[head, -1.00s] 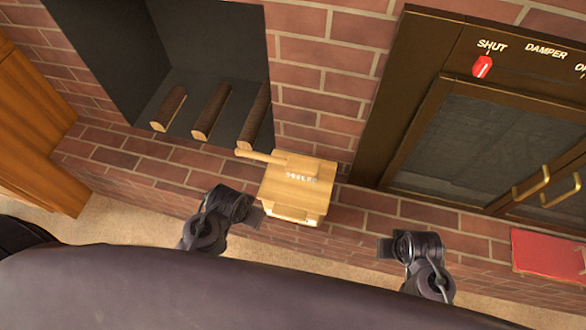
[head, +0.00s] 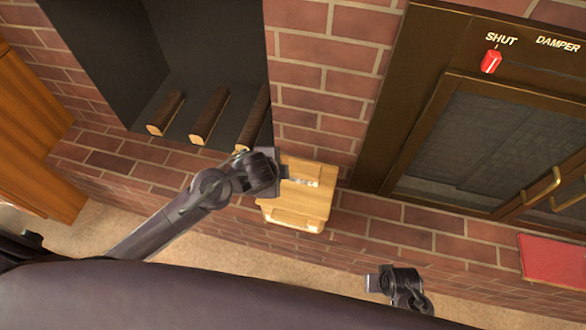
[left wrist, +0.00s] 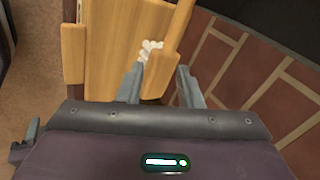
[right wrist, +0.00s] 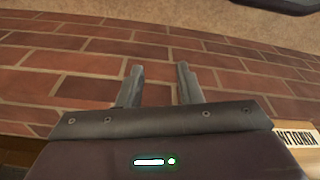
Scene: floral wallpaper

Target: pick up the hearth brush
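A light wooden box (head: 310,212) stands against the brick wall, with small white marks on its top. The hearth brush appears to be the wooden handle (left wrist: 178,32) lying over this box in the left wrist view; in the head view my left gripper (head: 284,172) mostly hides it. My left gripper is open over the box, its fingers (left wrist: 162,80) apart and the handle's near end between or just beyond them. I cannot tell whether they touch it. My right gripper (head: 371,283) is open and empty, low beside the wall; its fingers show apart in the right wrist view (right wrist: 155,80).
Several dark logs with pale ends (head: 207,118) lie in a dark recess (head: 205,55) left of the box. A dark-framed fireplace door (head: 460,150) with a red damper knob (head: 491,62) is at right. A red mat (head: 553,262) lies lower right. A wooden cabinet (head: 35,140) stands at left.

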